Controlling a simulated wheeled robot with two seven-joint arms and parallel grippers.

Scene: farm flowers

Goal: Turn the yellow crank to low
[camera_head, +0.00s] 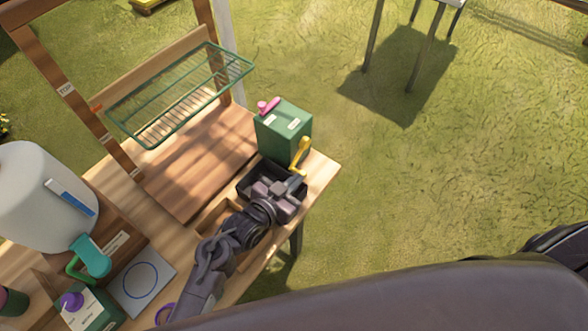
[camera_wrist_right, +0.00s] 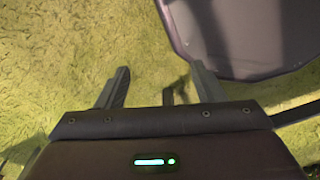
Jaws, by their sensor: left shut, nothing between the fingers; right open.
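The yellow crank (camera_head: 301,152) is on the front right side of a green box (camera_head: 284,128) on the wooden table. The box also has a pink knob (camera_head: 268,106) and pale labels too small to read. My left gripper (camera_head: 284,186) is shut and empty, just below the crank over a dark tray (camera_head: 259,172). I cannot tell whether its fingertips touch the crank. My right gripper (camera_wrist_right: 160,88) is open and empty above grass in the right wrist view; it does not show in the head view.
A green wire rack (camera_head: 180,92) stands over the wooden table (camera_head: 322,170) behind. A white tank (camera_head: 40,200), a teal tap (camera_head: 92,256) and a carton with a purple cap (camera_head: 88,307) are at the left.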

